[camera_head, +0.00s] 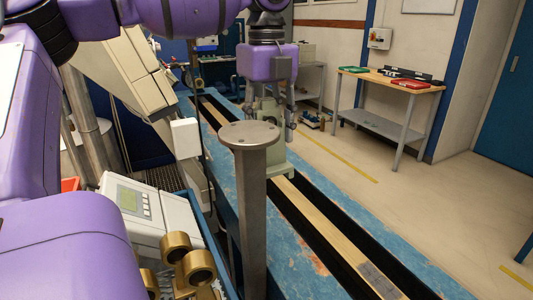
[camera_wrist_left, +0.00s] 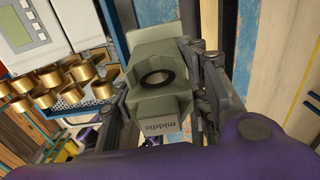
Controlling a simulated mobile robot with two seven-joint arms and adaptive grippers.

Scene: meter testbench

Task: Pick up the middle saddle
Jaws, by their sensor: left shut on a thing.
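The middle saddle is a grey-green block with a round dark-rimmed hole, and it shows in the wrist view (camera_wrist_left: 152,62) with the word "middle" on its face. In the head view the saddle (camera_head: 279,156) is over the blue bench, partly hidden by a metal post. My left gripper (camera_head: 271,122) comes down on it from above. In the wrist view the fingers of the left gripper (camera_wrist_left: 158,88) lie along both sides of the saddle and are shut on it. I cannot tell whether its base touches the rails. My right gripper is not in view.
A metal post with a round top (camera_head: 249,134) stands in front of the saddle. The blue bench (camera_head: 300,262) has dark slots and a pale strip running lengthwise. A grey meter unit (camera_head: 140,205) and brass cylinders (camera_head: 196,268) are at left. A side table (camera_head: 385,79) stands behind.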

